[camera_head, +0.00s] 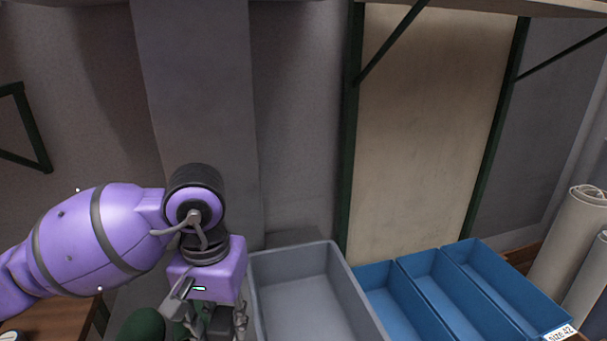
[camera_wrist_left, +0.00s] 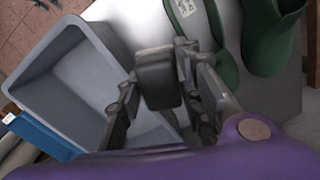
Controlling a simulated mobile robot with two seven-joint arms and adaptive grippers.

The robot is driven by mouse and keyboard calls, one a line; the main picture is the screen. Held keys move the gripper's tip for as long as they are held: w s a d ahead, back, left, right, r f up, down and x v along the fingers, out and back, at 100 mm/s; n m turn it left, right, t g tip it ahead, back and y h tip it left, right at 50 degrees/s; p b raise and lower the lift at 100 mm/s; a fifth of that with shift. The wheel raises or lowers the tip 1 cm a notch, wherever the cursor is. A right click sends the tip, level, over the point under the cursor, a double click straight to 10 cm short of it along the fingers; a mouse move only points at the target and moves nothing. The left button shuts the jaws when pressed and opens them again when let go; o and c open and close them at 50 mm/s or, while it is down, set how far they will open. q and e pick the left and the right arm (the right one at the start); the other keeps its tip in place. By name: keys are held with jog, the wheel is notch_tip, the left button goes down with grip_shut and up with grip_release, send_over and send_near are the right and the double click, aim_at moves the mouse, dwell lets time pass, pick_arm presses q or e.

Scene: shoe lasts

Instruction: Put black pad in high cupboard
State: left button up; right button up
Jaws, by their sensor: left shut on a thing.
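My left gripper (camera_head: 212,322) is low in the head view, just left of a grey bin, pointing down. In the left wrist view my left gripper (camera_wrist_left: 160,78) is shut on the black pad (camera_wrist_left: 157,83), a small dark block with rounded edges between the two fingers. The pad cannot be made out in the head view. No high cupboard can be clearly identified; only the underside of a shelf (camera_head: 480,6) shows at the top edge of the head view. My right gripper is not in view.
The grey bin (camera_head: 262,290) looks empty; several blue bins (camera_head: 492,290) stand to its right. Green shoe lasts (camera_wrist_left: 226,62) lie beside the gripper in the wrist view. Pale rolls (camera_head: 572,245) stand at the right. Dark brackets (camera_head: 392,42) slant below the shelf.

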pick_arm(q)
jog(key=shift+n, duration=0.4)
jog(key=a, duration=0.1)
jog(key=a+f, duration=0.1)
jog(key=s+a+f, duration=0.1)
jog(key=shift+s+a+f+p, duration=0.1)
jog(key=shift+a+f+p, duration=0.15)
jog(key=shift+a+p, duration=0.1)
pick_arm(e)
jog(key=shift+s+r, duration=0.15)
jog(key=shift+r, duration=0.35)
pick_arm(q)
jog(key=shift+s, duration=0.1)
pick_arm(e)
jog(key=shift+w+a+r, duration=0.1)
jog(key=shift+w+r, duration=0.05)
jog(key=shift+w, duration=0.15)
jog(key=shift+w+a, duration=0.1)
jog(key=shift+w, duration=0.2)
